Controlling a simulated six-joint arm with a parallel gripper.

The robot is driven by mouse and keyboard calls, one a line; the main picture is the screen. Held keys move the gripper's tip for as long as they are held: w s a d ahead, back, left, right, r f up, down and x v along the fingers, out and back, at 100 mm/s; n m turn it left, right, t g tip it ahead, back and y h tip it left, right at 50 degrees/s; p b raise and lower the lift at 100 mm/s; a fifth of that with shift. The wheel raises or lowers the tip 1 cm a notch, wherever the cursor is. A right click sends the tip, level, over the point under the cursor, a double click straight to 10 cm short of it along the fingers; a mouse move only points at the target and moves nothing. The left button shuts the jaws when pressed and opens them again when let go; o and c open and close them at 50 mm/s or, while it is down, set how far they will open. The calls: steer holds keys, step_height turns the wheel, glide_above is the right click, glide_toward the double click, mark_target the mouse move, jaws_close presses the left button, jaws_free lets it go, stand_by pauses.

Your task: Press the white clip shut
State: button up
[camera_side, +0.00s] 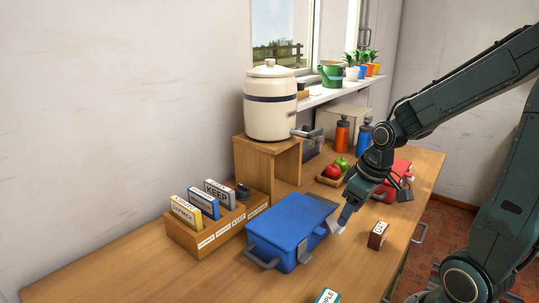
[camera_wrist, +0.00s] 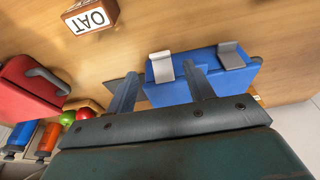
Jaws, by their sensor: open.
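The blue box (camera_side: 291,228) lies closed on the wooden table, with a grey handle at its left end. In the wrist view the box (camera_wrist: 203,62) carries two pale clips on its side. The whiter clip (camera_wrist: 161,68) appears between my fingers in the picture; the greyer clip (camera_wrist: 232,56) is to its right, with a raised-looking flap. I cannot tell how far either clip stands open. In the side view a white clip (camera_side: 337,229) shows just below my gripper (camera_side: 345,214). My gripper (camera_wrist: 160,76) is open with nothing held; whether it touches the box is unclear.
A small wooden block lettered OAT (camera_wrist: 91,17) stands right of the box. A red case (camera_wrist: 30,90), a tray of apples (camera_side: 333,176) and bottles (camera_side: 342,134) are behind. A card organizer (camera_side: 210,232) and a crock on a wooden stand (camera_side: 268,155) are left and behind.

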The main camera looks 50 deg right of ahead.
steer(key=v, duration=0.8)
steer(key=shift+w+f, duration=0.1)
steer(key=shift+c, duration=1.4)
steer(key=g, duration=0.3)
glide_above(339, 230)
steer(key=shift+r, duration=0.35)
steer(key=shift+f, duration=0.1)
steer(key=shift+f, duration=6.8)
steer(key=shift+d, duration=0.1)
